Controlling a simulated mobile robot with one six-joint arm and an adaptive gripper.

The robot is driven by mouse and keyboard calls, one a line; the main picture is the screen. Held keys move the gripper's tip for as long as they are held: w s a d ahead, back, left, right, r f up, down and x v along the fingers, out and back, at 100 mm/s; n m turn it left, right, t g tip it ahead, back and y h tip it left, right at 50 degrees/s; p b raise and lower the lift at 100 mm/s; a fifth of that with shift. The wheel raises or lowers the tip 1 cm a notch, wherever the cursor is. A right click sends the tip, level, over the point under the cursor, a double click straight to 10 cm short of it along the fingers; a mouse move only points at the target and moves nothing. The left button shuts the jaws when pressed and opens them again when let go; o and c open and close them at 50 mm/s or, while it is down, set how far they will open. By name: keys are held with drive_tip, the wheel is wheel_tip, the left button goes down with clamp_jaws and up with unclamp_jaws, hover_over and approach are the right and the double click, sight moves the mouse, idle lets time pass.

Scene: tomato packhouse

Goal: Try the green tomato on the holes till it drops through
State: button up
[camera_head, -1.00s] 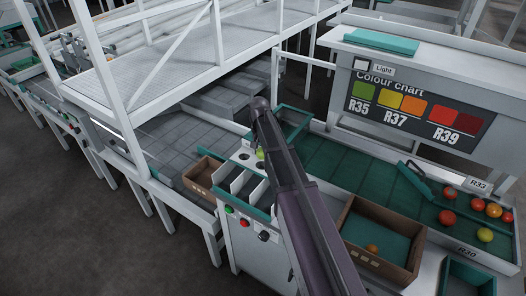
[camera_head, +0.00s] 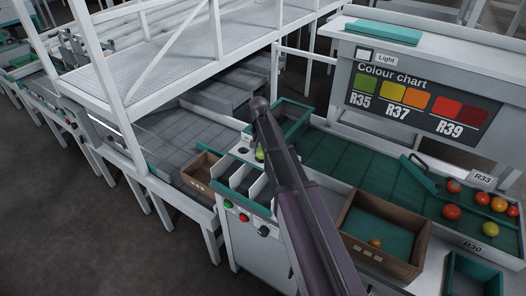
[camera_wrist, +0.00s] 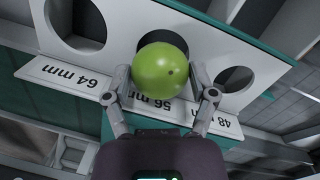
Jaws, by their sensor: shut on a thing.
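The green tomato (camera_wrist: 162,66) is between the two fingers of my gripper (camera_wrist: 161,80) in the wrist view, and the fingers are shut on it. The larger 64 mm hole (camera_wrist: 75,18) is open to the left, and the smaller 48 mm hole (camera_wrist: 234,78) is partly visible to the right. In the head view the tomato (camera_head: 260,155) shows beside my arm.
White-walled bins (camera_head: 236,176) stand in front of the plate. A brown crate (camera_head: 348,232) with an orange tomato (camera_head: 375,243) is at right. Several tomatoes, one a red tomato (camera_head: 451,212), lie on the green belt (camera_head: 345,165). A cardboard box (camera_head: 199,170) is at left.

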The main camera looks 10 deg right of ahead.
drive_tip(key=o, duration=0.7)
idle(1.4)
drive_tip(key=shift+r, duration=0.1)
drive_tip(key=shift+r+p, duration=3.4)
drive_tip(key=shift+p, duration=0.1)
